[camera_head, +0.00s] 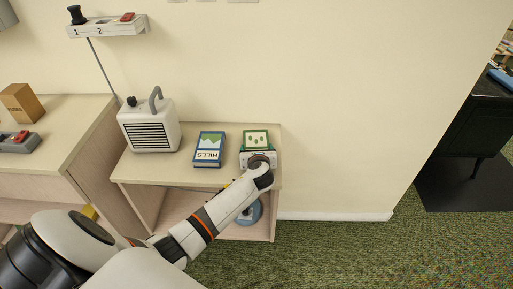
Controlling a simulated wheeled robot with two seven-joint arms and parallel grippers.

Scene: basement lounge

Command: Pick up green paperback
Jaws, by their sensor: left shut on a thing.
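The green paperback (256,138) is at the right end of the small wooden shelf unit's top (164,171). Its green cover with a pale panel shows, and its near part is hidden by my gripper. My left gripper (258,158) reaches in from the lower left and is shut on the paperback's near side. I cannot tell whether the book is lifted off the surface. My right gripper is not in view.
A blue book marked HILLS (209,149) lies just left of the paperback. A white heater-like box (149,125) with a handle stands further left. A round blue-grey thing (250,213) is on the lower shelf. Green carpet (340,250) is clear at right.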

